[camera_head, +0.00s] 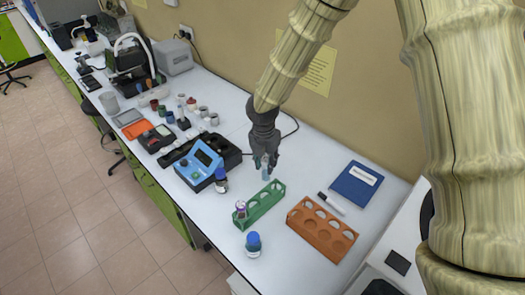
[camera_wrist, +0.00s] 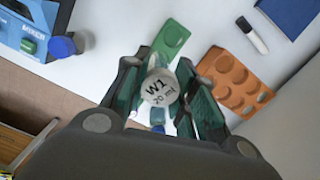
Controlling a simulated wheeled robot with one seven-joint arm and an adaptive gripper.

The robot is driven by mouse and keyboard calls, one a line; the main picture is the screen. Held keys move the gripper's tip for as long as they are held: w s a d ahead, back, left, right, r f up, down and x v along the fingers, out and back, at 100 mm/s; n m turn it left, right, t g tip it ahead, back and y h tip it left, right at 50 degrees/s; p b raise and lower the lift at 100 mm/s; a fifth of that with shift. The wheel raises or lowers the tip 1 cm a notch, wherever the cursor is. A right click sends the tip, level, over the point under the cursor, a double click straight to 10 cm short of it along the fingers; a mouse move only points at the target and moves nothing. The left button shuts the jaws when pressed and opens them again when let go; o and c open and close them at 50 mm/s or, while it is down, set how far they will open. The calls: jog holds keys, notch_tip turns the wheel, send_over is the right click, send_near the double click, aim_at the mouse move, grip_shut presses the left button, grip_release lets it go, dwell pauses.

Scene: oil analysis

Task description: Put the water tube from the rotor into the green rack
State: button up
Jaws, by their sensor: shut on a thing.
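My gripper (camera_head: 266,158) is shut on the water tube (camera_head: 266,172), whose cap reads "W1 20 ml" in the wrist view (camera_wrist: 158,88). The tube hangs upright above the white bench, just behind the far end of the green rack (camera_head: 262,204). The green rack also shows beyond the tube in the wrist view (camera_wrist: 172,38). In the head view a tube with a purple band (camera_head: 241,209) stands in the rack's near end, and its other visible holes look empty. I cannot make out the rotor in these views.
An orange rack (camera_head: 322,230) with empty holes lies right of the green rack. A blue mixer (camera_head: 199,166) and a bottle (camera_head: 221,180) stand left. A blue-capped bottle (camera_head: 253,244) stands near the front edge. A marker (camera_head: 331,203) and a blue book (camera_head: 356,184) lie right.

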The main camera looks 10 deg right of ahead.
aim_at(266, 184)
jog(key=f+b, duration=0.2)
jog(key=f, duration=0.1)
jog(key=f+b, duration=0.1)
jog(key=f, duration=0.1)
jog(key=shift+s+a+b, duration=0.1)
jog(key=shift+s+b, duration=0.2)
jog(key=shift+b, duration=0.05)
jog(key=shift+f+b, duration=0.25)
jog(key=shift+b, duration=0.05)
jog(key=shift+s+f+b, duration=0.35)
jog(key=shift+s+b, duration=0.15)
jog(key=shift+b, duration=0.1)
jog(key=shift+s+b, duration=0.3)
jog(key=shift+s, duration=0.05)
jog(key=shift+f+b, duration=0.3)
jog(key=shift+f, duration=0.1)
jog(key=shift+w+f+b, duration=0.25)
jog(key=shift+f+b, duration=0.1)
jog(key=shift+f, duration=0.2)
jog(key=shift+w+f+b, duration=0.25)
jog(key=shift+f+b, duration=0.05)
jog(key=shift+f, duration=0.95)
jog(key=o, duration=0.8)
jog(key=shift+s+r, duration=0.15)
jog(key=shift+s, duration=0.05)
jog(key=shift+o, duration=0.8)
jog(key=shift+w, duration=0.1)
